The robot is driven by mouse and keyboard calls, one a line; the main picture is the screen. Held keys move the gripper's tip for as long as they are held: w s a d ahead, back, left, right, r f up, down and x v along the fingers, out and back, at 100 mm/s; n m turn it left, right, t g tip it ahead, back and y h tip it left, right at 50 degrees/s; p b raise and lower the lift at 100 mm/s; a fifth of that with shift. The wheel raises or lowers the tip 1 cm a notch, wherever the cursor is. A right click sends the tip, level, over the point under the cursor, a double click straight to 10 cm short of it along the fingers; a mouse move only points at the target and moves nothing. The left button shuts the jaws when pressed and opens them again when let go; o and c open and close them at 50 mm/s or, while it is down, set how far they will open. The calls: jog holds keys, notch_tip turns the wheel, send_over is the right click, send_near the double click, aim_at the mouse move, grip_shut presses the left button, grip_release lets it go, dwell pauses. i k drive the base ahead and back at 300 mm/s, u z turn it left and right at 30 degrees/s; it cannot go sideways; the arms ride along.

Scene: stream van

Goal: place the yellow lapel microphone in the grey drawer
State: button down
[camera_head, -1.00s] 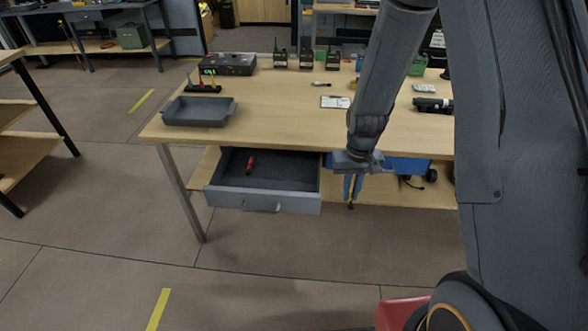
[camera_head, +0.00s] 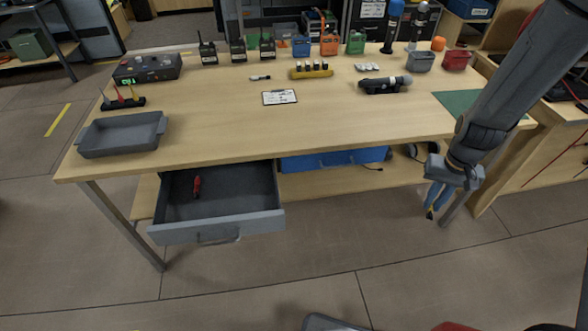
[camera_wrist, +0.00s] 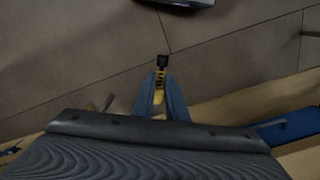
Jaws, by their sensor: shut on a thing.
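The yellow lapel microphone (camera_wrist: 160,84) is yellow with a black tip. My gripper (camera_wrist: 160,95) is shut on it in the wrist view. In the head view my gripper (camera_head: 433,205) hangs at the right, in front of the table's front edge, with the microphone (camera_head: 430,213) small and mostly hidden between the fingers. The grey drawer (camera_head: 217,229) is pulled open under the left part of the table, well to the left of my gripper. A small red item (camera_head: 197,186) lies inside it, and much of its dark floor is bare.
The wooden table (camera_head: 330,120) carries a grey tray (camera_head: 122,136), a clipboard (camera_head: 279,97), a black microphone (camera_head: 385,84) and several radios along the back. A closed-looking blue drawer (camera_head: 333,160) is right of the grey one.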

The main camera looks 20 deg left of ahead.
aim_at(246, 182)
jog(key=k, duration=0.9)
jog(key=u, duration=1.6)
jog(key=i, duration=0.45)
jog(key=z, duration=0.1)
